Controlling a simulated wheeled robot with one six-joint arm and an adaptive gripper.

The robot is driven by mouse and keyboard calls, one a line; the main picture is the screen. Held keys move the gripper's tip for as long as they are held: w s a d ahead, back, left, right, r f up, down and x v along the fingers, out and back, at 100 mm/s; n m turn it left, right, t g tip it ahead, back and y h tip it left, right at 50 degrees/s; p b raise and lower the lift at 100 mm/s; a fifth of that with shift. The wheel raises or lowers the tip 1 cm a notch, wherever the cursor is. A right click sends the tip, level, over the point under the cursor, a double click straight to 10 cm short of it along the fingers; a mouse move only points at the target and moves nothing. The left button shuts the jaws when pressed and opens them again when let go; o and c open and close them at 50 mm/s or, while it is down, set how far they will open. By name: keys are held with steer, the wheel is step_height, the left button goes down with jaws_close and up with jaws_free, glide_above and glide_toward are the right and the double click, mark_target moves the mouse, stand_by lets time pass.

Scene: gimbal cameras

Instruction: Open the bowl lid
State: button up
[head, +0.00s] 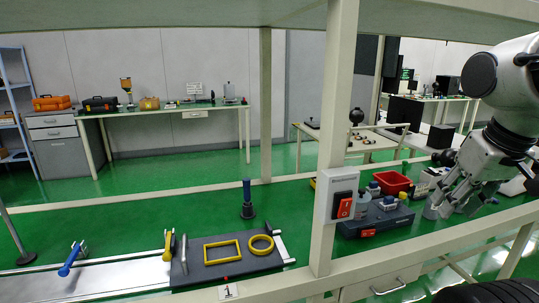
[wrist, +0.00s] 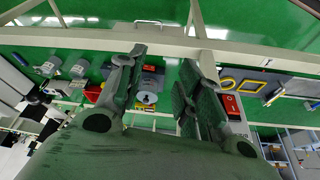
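No bowl with a lid can be made out for certain. In the wrist view a round pale disc (wrist: 147,98) shows between my fingers, beyond them; I cannot tell whether it is a lid. Grey round containers (wrist: 79,68) stand to its left in that view. In the head view a grey container (head: 431,208) stands beside my gripper, partly hidden by it. My gripper (head: 462,192) is at the right of the head view, over the bench. In the wrist view its two fingers (wrist: 160,92) are wide apart with nothing between them.
A red bin (head: 391,182) and a dark box (head: 375,221) with small items on top are left of my gripper. A pale post (head: 338,120) carries a red switch (head: 345,207). A shelf (head: 200,12) runs overhead. Yellow frames (head: 222,250) lie further left.

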jaws_close()
steer(key=w+f+m+g+y, duration=0.1)
steer(key=w+f+m, duration=0.45)
steer(key=w, duration=0.25)
steer(key=w+f+m+g, duration=0.1)
steer(key=w+f+m, duration=0.4)
steer(key=w+m, duration=0.2)
steer(key=w+m+t, duration=0.3)
steer(key=w+m, duration=0.9)
steer(key=m, duration=0.8)
steer(key=x, duration=0.9)
steer(key=shift+d, duration=0.25)
